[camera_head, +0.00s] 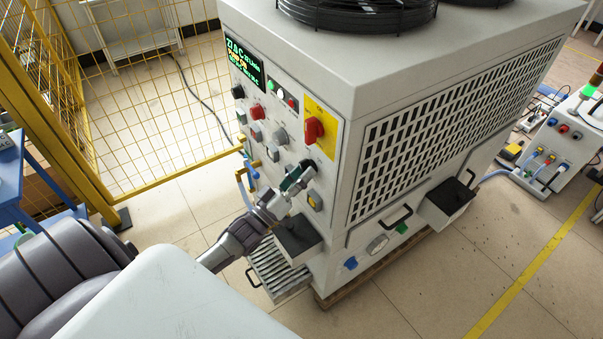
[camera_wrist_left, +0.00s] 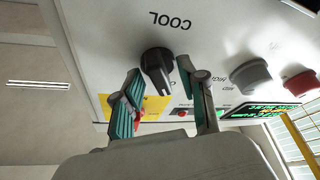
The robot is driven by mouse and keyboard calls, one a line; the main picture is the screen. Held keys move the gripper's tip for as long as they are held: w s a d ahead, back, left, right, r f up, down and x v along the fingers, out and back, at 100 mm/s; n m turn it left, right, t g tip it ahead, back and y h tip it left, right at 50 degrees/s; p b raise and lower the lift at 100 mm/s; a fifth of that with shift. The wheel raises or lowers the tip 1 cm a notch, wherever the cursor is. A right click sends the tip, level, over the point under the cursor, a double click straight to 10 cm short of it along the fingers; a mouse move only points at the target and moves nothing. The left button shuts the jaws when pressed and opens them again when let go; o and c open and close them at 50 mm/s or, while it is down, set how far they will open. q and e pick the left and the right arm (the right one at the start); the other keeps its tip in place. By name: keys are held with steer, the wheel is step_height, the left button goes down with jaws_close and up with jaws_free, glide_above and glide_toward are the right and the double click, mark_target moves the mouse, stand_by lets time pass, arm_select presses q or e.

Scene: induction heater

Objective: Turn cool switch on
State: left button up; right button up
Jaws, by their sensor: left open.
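The cool switch (camera_wrist_left: 157,68) is a black rotary knob on the white panel, beside the word COOL, which appears upside down in the left wrist view. In the head view the knob (camera_head: 309,164) shows only partly at the panel's lower right, behind my gripper. My left gripper (camera_wrist_left: 160,72) is open, with one teal-padded finger on each side of the knob. A small gap shows beside the knob; contact cannot be told. The left gripper also shows in the head view (camera_head: 292,180), close against the panel. My right gripper is in neither view.
Other knobs and buttons crowd the panel, including a red switch on a yellow plate (camera_head: 313,129) and a lit display (camera_head: 244,62). A dark-topped box (camera_head: 298,236) juts out below the gripper. A yellow mesh fence (camera_head: 150,110) stands at left.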

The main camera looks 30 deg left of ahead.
arm_select(q)
steer(key=shift+c, duration=0.4)
jaws_close()
steer(key=shift+r, duration=0.1)
steer(key=shift+a+m+h+b, duration=0.15)
steer(key=shift+m+h+b, duration=0.8)
steer(key=shift+m, duration=0.85)
steer(key=m+h+b, duration=0.1)
steer(key=m, duration=0.1)
steer(key=m+h+b, duration=0.1)
steer(key=m, duration=0.2)
steer(key=shift+w+a+g+h, duration=0.1)
steer(key=shift+g+h, duration=0.2)
steer(key=shift+h, duration=0.05)
steer(key=shift+a+r+m+g+h+b, duration=0.1)
steer(key=shift+m+g+h+b, duration=0.45)
steer(key=shift+m, duration=0.9)
steer(key=shift+r+m+g+h+b, duration=0.1)
steer(key=shift+m+g+h+b, duration=0.4)
steer(key=shift+m, duration=0.9)
steer(key=shift+a+m+g+h+b, duration=0.1)
steer(key=shift+m+g+h+b, duration=0.2)
steer(key=shift+m+h, duration=0.8)
steer(key=shift+m+y, duration=0.25)
steer(key=shift+m, duration=0.4)
